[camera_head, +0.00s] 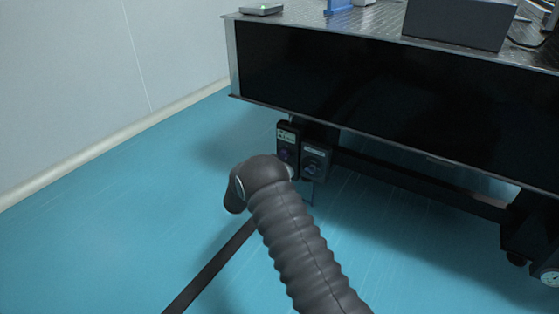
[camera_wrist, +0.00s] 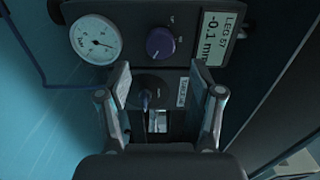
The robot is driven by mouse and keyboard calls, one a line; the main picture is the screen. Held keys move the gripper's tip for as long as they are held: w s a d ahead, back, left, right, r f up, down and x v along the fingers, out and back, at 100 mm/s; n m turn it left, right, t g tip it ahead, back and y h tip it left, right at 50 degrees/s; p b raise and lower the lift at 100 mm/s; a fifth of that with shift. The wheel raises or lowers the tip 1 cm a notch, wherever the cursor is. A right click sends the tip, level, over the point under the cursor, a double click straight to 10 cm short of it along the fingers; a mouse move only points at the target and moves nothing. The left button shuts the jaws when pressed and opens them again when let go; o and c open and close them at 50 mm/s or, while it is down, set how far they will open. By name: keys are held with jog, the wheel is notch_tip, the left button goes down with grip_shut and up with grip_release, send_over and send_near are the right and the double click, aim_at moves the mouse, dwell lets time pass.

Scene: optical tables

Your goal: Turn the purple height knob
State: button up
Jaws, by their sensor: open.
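The purple knob (camera_wrist: 160,43) is on a dark control panel in the wrist view, with a pale tick on its face. In the head view the purple knob (camera_head: 286,155) shows small on the leg unit under the table corner. My gripper (camera_wrist: 159,78) is open and empty. In the wrist view its two fingers stand left and right, with their tips below the purple knob in the picture. The knob is not between the fingers. In the head view my dark arm hides most of the gripper.
A round white gauge (camera_wrist: 95,40) is left of the knob, and a display (camera_wrist: 213,38) reading LEG 57, -0.1 mm is to its right. The optical table (camera_head: 370,90) overhangs the panel. Blue floor (camera_head: 120,220) is clear at left.

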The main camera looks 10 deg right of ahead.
jog(key=shift+v, duration=2.5)
